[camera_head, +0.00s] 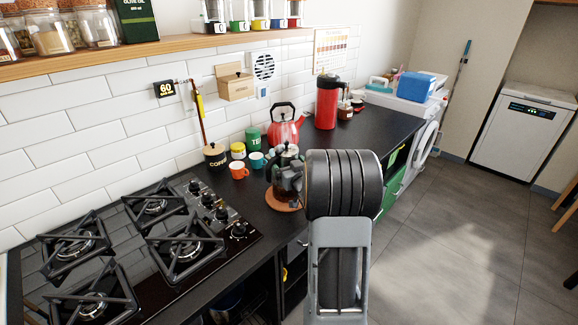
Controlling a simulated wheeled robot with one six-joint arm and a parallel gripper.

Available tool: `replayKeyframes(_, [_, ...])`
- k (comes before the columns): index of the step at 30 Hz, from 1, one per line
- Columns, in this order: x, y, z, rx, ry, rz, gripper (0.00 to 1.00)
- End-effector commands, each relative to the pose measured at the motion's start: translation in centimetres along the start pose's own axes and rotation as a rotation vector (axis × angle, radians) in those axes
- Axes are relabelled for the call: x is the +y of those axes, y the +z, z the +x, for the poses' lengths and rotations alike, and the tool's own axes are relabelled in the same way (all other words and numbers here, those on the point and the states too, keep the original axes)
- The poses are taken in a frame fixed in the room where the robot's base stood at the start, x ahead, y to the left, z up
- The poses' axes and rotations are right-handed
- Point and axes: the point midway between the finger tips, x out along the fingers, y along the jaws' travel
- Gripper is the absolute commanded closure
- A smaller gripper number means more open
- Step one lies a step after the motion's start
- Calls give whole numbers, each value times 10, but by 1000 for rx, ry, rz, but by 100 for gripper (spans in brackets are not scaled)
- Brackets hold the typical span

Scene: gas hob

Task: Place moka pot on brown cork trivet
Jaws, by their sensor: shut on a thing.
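The moka pot (287,160), dark grey and metallic with a black knob on its lid, is upright at the front of the black counter, right of the hob. My gripper (291,181) is shut on it from the right; my dark arm hides most of the fingers and part of the pot. The round brown cork trivet (274,203) lies directly below the pot, its front left rim showing. I cannot tell whether the pot's base touches the trivet or is a little above it.
The gas hob (150,235) fills the counter's left. Behind the pot stand an orange mug (239,170), a teal mug (256,160), a coffee jar (215,156), a green tea tin (253,138) and a red kettle (284,131). A tall red appliance (327,102) stands further right.

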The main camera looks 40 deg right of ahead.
Motion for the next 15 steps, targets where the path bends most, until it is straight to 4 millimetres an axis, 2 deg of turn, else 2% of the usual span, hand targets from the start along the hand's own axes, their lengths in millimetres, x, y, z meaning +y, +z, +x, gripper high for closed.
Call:
replayKeyframes(1, [0, 0, 0, 7, 0, -1, 66])
replayKeyframes(2, [0, 2, 0, 0, 0, 0, 6])
replayKeyframes(4, [0, 1, 0, 0, 0, 0, 0])
replayKeyframes(13, [0, -4, 0, 0, 0, 0, 0])
replayKeyframes(15, [1, -1, -8, -1, 2, 1, 0])
